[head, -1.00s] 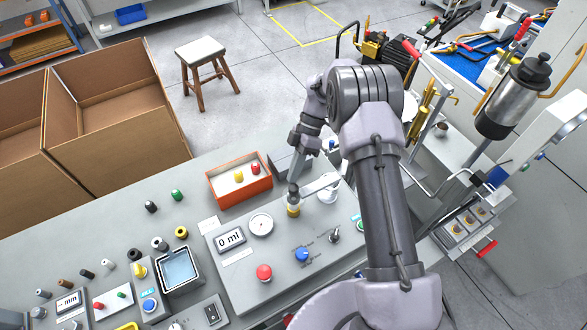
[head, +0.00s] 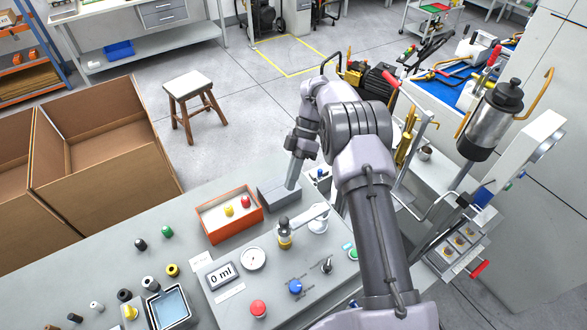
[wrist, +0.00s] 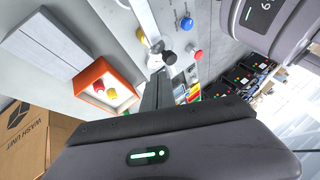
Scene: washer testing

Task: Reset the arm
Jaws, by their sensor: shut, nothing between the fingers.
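My arm reaches up from the lower right in the head view, bends at its elbow, and its wrist hangs down over the bench. My gripper (head: 291,184) points down, with its shut, empty fingers in front of a grey block (head: 272,196). A brass-bodied valve with a black knob (head: 284,236) and a lever stands on the console nearer the camera. In the wrist view my gripper (wrist: 155,88) shows as a thin dark closed pair of fingers. Whether the fingers touch the block cannot be told.
An orange-rimmed tray (head: 232,228) holds a yellow and a red piece. Cardboard boxes (head: 110,175) stand at left; a steel canister (head: 490,120) is at right.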

